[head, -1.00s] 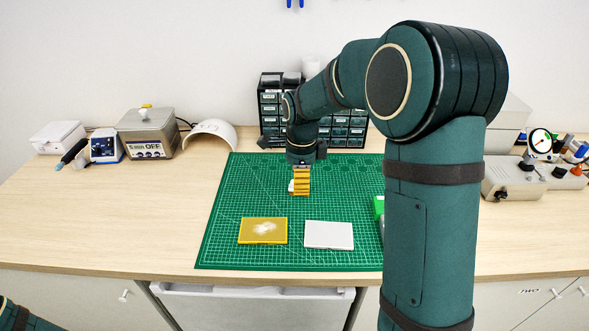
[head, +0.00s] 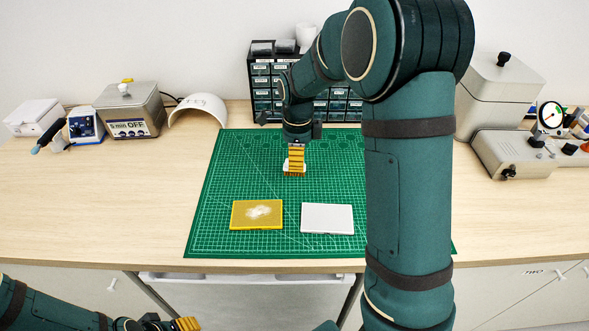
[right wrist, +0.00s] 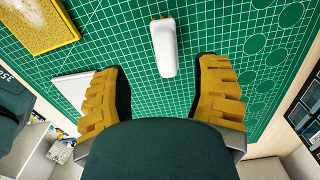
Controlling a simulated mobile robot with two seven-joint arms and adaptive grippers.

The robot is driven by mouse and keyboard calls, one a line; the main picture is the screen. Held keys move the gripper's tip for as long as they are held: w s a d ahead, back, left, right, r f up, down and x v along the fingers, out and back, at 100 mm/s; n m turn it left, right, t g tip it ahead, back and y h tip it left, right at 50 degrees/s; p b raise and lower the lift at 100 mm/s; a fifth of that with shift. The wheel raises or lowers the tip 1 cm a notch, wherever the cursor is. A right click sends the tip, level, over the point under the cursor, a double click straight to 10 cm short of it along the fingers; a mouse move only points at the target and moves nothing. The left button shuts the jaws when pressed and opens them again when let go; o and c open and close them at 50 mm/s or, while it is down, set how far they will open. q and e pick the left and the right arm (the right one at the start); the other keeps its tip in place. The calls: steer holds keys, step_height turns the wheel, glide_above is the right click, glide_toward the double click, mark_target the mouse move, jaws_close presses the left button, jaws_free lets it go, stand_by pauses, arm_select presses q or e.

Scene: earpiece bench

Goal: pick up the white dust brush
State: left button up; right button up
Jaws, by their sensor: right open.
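The white dust brush (right wrist: 164,48) lies on the green cutting mat (right wrist: 115,45). In the right wrist view its rounded handle end points toward me, in the gap between the fingertips, and its bristle end points away. My right gripper (right wrist: 162,68) is open with its yellow fingers on either side of the handle line, not visibly touching it. In the head view the right gripper (head: 294,164) is low over the mat and hides most of the brush; a little white shows beside the fingers. My left gripper (head: 186,324) is partly cut off at the bottom edge.
A yellow tray with white powder (head: 257,214) and a light grey flat case (head: 327,218) lie nearer on the mat. A drawer cabinet (head: 262,92) stands behind the gripper. Bench devices (head: 130,112) stand at the back left. My right arm hides the mat's right part.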

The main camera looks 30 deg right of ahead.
steer(key=shift+w+d+f+b, duration=0.15)
steer(key=shift+f+b, duration=0.2)
steer(key=shift+f, duration=0.55)
steer(key=shift+w+a+f+b, duration=0.1)
steer(key=shift+f+b, duration=0.2)
steer(key=shift+f, duration=0.65)
steer(key=shift+w+d+f+b, duration=0.15)
steer(key=shift+f+b, duration=0.2)
steer(key=shift+f, duration=0.55)
steer(key=shift+a, duration=0.1)
jaws_close()
